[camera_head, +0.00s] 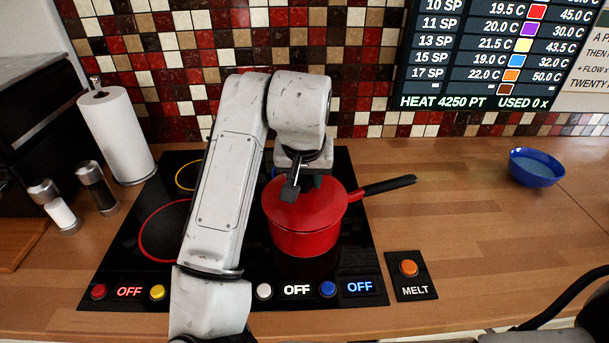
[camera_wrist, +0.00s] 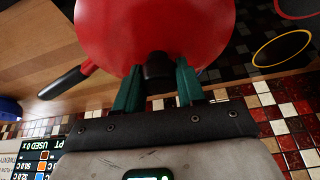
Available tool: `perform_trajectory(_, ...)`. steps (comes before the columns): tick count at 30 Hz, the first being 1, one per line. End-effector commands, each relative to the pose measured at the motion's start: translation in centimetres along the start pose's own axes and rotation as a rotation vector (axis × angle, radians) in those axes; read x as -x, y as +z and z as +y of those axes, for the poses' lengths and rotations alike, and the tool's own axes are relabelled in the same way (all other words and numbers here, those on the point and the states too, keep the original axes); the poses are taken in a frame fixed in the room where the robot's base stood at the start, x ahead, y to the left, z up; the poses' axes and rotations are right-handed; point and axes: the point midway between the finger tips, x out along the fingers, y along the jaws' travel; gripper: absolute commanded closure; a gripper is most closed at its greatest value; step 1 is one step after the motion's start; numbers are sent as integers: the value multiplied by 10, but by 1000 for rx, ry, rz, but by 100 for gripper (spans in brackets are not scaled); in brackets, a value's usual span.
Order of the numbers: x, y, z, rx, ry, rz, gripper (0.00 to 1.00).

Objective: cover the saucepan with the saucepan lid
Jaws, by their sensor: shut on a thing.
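The red saucepan (camera_head: 305,243) stands on the right part of the black cooktop, its dark handle (camera_head: 388,187) pointing right. The red saucepan lid (camera_head: 318,208) lies over its mouth and looks level and roughly centred; I cannot tell whether the rim is fully seated or slightly above. My gripper (camera_head: 304,184) is over the lid from behind. In the wrist view, its green fingers (camera_wrist: 158,74) are closed around the black knob of the lid (camera_wrist: 145,30). The saucepan's interior is hidden, and its handle (camera_wrist: 65,82) shows at left there.
The cooktop (camera_head: 120,270) has coloured buttons and OFF labels along its front. A MELT button panel (camera_head: 412,288) is to its right. A blue bowl (camera_head: 536,168) stands far right. A paper towel roll (camera_head: 117,138) and two shakers (camera_head: 97,188) stand left.

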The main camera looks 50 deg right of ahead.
Motion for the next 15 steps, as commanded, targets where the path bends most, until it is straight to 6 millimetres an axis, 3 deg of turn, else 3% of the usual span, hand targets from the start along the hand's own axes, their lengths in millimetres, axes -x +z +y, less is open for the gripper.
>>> perform_trajectory(15, -4, 2, 0, 0, 0, 0, 99)
